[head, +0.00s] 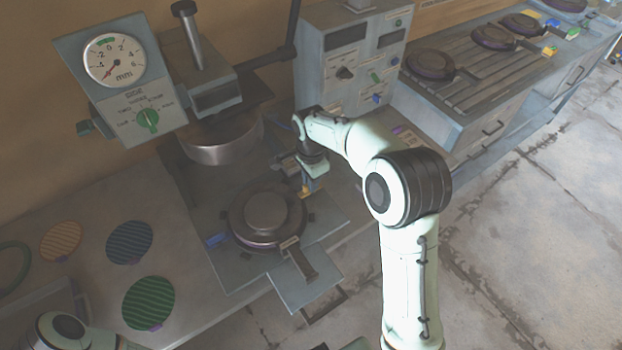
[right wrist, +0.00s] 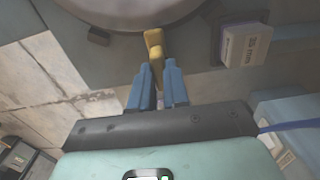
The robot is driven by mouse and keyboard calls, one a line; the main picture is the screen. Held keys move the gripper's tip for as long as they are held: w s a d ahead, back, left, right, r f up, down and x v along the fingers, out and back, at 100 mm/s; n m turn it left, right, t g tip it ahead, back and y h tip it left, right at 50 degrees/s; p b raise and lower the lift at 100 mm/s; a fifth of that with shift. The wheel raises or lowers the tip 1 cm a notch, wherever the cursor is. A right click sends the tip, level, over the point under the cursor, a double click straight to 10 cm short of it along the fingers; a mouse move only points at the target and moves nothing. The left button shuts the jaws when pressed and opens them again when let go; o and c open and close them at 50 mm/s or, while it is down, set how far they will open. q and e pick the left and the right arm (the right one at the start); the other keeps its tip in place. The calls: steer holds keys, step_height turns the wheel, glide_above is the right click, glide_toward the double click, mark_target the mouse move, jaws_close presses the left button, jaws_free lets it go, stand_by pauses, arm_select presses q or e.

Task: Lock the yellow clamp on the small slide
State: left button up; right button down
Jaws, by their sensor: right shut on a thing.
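The yellow clamp (right wrist: 154,45) is a short upright lever beside the round plate in the right wrist view. My right gripper (right wrist: 158,82) has its blue fingers shut on the clamp's near end. In the head view the right gripper (head: 306,180) reaches down at the right edge of the round die (head: 267,212), with a bit of the yellow clamp (head: 308,191) showing below it. The small slide cannot be told apart clearly under the gripper. A grey block with a printed label (right wrist: 244,46) stands right of the clamp. My left gripper is not in view.
The press head (head: 222,140) hangs behind the die, with a dial gauge (head: 113,61) at left. A control box (head: 352,60) stands behind my right arm. Several coloured discs, one green (head: 148,303), lie on the left bench. A handle (head: 302,263) sticks out in front.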

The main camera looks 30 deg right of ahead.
steer(key=c, duration=1.1)
jaws_free()
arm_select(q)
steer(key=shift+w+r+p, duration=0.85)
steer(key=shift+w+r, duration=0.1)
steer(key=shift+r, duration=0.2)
arm_select(e)
step_height(320, 180, up, 14)
steer(key=shift+f, duration=0.25)
